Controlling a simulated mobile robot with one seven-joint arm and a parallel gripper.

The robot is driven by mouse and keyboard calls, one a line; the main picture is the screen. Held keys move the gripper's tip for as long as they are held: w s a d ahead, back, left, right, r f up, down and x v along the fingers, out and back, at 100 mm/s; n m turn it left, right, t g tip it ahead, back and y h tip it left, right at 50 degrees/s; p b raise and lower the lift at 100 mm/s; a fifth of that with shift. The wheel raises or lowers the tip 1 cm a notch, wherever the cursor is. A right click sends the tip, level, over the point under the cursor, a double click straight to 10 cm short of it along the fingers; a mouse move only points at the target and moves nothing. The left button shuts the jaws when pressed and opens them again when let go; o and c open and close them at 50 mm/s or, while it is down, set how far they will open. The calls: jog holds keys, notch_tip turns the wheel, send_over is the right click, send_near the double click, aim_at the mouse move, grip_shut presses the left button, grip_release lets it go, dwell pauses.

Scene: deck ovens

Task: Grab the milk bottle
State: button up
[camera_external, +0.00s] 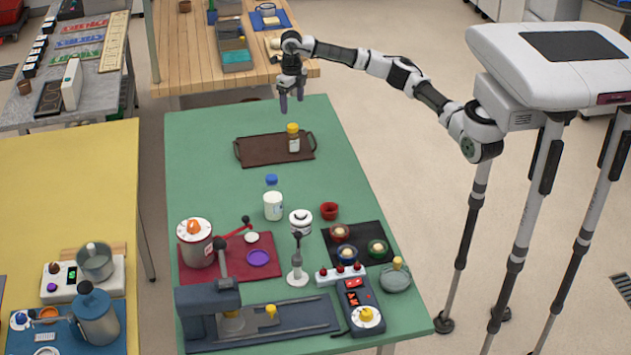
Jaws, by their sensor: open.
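A milk bottle (273,204) with a blue cap and a white lower part stands upright near the middle of the green table (200,135). My gripper (291,107) hangs in the air over the far end of the green table, fingers pointing down. It is open and empty, and it is well apart from the bottle, farther back in the picture. A brown tray (262,157) with a yellow-capped jar (293,139) on it lies between my gripper and the bottle.
A white jar (300,222) and a red cup (329,211) stand close to the bottle on its right. A red mat (235,275) with a pot (196,243) lies at front left, a black mat (345,258) with bowls at right. Table is bare left of the bottle.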

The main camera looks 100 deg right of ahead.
jog(key=w+a+r+n, duration=0.2)
jog(key=w+a+n, duration=0.35)
jog(key=a, duration=0.25)
notch_tip(320, 180, up, 2)
jog(key=n+b, duration=0.1)
jog(key=n, duration=1.7)
send_over(272, 177)
notch_tip(272, 177, down, 7)
jog(key=shift+d+f+p, duration=0.15)
jog(key=shift+f+p, duration=0.05)
jog(key=shift+p, duration=0.3)
jog(key=shift+f+p, duration=1.1)
jog(key=shift+f, duration=1.7)
jog(key=shift+c, duration=0.2)
jog(key=c, duration=1.4)
